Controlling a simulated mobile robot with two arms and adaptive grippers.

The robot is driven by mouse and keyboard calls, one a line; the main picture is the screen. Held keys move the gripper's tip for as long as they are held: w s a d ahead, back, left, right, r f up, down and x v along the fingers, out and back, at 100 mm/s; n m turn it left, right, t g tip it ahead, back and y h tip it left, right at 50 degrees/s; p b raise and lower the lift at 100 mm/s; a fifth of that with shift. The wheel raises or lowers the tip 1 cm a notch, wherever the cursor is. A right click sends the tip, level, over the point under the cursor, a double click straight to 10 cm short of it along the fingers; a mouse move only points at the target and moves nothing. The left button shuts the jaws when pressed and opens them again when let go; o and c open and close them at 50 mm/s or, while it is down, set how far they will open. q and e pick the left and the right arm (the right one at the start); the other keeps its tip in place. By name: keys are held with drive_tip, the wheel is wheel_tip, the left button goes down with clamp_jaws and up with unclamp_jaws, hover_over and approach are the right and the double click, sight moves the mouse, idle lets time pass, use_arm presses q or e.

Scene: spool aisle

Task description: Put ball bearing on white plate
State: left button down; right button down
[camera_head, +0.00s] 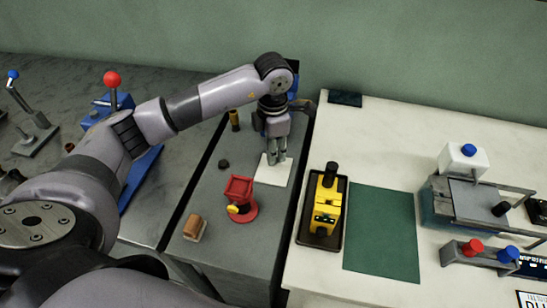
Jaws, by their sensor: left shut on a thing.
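The white plate (270,176) is a flat pale square on the narrow grey table between the two larger benches. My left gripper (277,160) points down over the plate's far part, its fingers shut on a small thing. I take that thing to be the ball bearing, but the fingers hide it and its outline cannot be made out. I cannot tell whether the fingertips or the held thing touch the plate. My right gripper is not in view.
On the grey table, a small dark round piece (223,164) lies left of the plate. A red stand (240,197) and a brown block (194,227) are nearer. A dark yellow-banded cylinder (235,120) stands behind. A yellow device (327,205) sits on a tray to the right.

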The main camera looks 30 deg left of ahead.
sight(274, 169)
use_arm(q)
wheel_tip(274, 169, down, 5)
drive_tip(key=shift+r+p, duration=0.2)
drive_tip(key=shift+p, duration=0.1)
drive_tip(key=shift+f, duration=0.2)
drive_tip(key=c, duration=1.2)
unclamp_jaws()
drive_tip(key=shift+r, duration=0.1)
